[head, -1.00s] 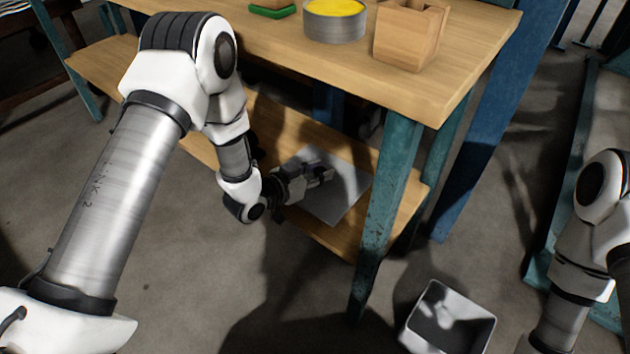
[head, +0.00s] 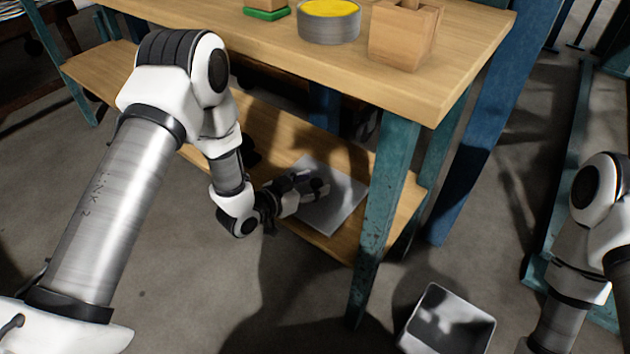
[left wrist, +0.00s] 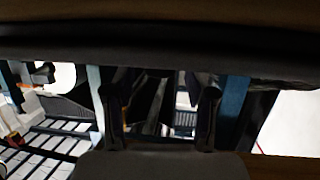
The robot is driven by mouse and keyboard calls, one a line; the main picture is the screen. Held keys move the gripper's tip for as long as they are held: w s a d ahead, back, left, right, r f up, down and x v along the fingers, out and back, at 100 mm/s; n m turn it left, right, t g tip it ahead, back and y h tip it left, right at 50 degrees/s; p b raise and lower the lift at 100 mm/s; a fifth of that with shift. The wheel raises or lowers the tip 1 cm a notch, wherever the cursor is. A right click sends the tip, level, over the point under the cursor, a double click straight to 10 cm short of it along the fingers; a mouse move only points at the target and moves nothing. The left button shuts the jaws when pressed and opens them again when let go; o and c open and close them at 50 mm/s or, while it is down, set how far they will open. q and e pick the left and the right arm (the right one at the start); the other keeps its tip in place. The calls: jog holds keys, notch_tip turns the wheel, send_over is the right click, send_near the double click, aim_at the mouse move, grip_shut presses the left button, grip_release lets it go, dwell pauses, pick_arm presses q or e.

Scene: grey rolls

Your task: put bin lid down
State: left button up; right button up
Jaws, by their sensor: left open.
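The bin lid (head: 345,190), a flat grey square plate, lies on the lower wooden shelf of the workbench. My left gripper (head: 316,187) is open and appears over the lid's left part in the head view. The gap between them is hard to judge. In the left wrist view, the two dark fingers (left wrist: 161,112) stand apart with nothing held between them. The open-topped, light grey bin (head: 448,320) stands on the floor at the lower right. My right arm shows at the right edge, but its gripper is out of view.
The workbench top (head: 400,95) overhangs the shelf (head: 270,135). A teal leg (head: 378,225) stands right of the lid. A grey roll with yellow top (head: 329,22) and a wooden box (head: 404,38) sit on the bench.

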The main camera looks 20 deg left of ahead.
pick_arm(q)
jog(key=p+v, duration=0.4)
jog(key=v, duration=0.7)
